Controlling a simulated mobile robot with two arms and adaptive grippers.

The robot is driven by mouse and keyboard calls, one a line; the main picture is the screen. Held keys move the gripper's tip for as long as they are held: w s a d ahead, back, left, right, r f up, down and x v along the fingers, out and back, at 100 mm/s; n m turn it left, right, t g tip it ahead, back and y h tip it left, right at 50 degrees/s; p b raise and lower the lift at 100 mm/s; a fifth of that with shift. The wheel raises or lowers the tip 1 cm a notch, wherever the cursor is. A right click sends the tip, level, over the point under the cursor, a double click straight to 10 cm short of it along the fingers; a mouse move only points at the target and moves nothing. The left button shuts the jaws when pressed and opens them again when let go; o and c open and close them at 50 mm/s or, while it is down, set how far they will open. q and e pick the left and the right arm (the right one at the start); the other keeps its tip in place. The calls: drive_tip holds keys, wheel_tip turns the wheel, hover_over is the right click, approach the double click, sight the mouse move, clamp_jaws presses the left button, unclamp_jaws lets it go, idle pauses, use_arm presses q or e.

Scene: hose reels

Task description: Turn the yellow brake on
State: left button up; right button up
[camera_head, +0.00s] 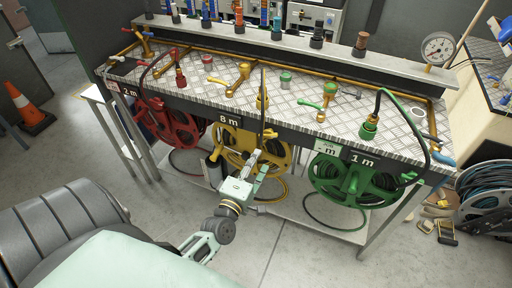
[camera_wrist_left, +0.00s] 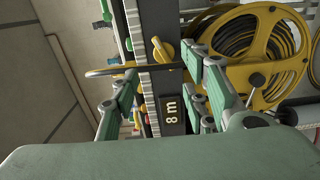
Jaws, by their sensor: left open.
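The yellow hose reel (camera_head: 280,156) hangs under the front edge of the bench, behind the "8 m" label. It also shows in the left wrist view (camera_wrist_left: 287,62), with black hose wound on it and a dark round knob (camera_wrist_left: 257,80). I cannot tell which part is the brake. A yellow valve handle (camera_wrist_left: 162,49) sits on the bench top. My left gripper (camera_head: 238,160) is open and empty in front of the yellow reel. In the left wrist view its fingers (camera_wrist_left: 160,85) spread on both sides of the bench edge and label. My right gripper is not in view.
A red reel (camera_head: 172,125) hangs to the left and a green reel (camera_head: 355,183) to the right. A low shelf (camera_head: 300,207) runs below them. The patterned bench top (camera_head: 215,92) carries several valves. A traffic cone (camera_head: 28,110) stands far left. Floor in front is clear.

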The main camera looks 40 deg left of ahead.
sight(266, 136)
use_arm(q)
drive_tip(key=w+a+n+b, duration=0.1)
drive_tip(key=w, duration=0.2)
drive_tip(key=w+a+n+b, duration=0.1)
drive_tip(key=w+n+b, duration=0.1)
drive_tip(key=w, duration=0.2)
drive_tip(key=w+a+n+b, duration=0.2)
drive_tip(key=w, duration=0.2)
drive_tip(key=shift+w+a+f, duration=0.1)
drive_tip(key=shift+f, duration=0.05)
drive_tip(key=shift+c, duration=0.3)
